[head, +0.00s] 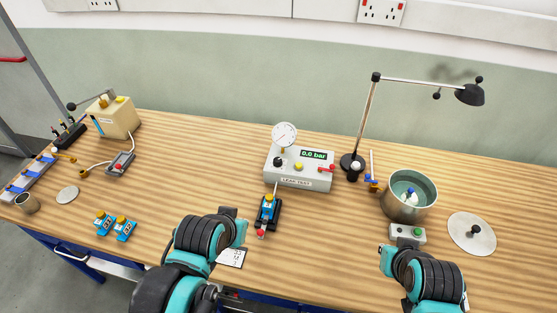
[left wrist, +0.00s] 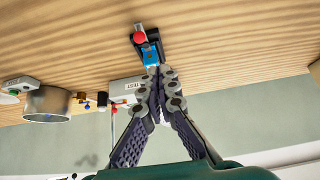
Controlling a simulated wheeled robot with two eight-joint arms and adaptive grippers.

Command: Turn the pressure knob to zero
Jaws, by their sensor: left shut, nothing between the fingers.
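The leak test box (head: 284,180) stands mid-table with a round dial gauge (head: 284,135) on top. Its green display (head: 313,155) reads 0.0 bar. A black knob (head: 280,162), a yellow button (head: 299,167) and a red lever (head: 326,168) are on it. A blue and black fixture (head: 268,212) with a red knob sits in front. My left gripper (left wrist: 155,72) is shut and empty, its tips close to the fixture in the left wrist view, partly covering the box. In the head view its fingers are hard to make out. My right gripper (head: 388,250) is at the lower right; its fingers are unclear.
A metal pot (head: 410,207) with liquid, its lid (head: 472,233), a green-button box (head: 407,234) and a lamp (head: 352,162) stand on the right. Bare wood lies left of the box.

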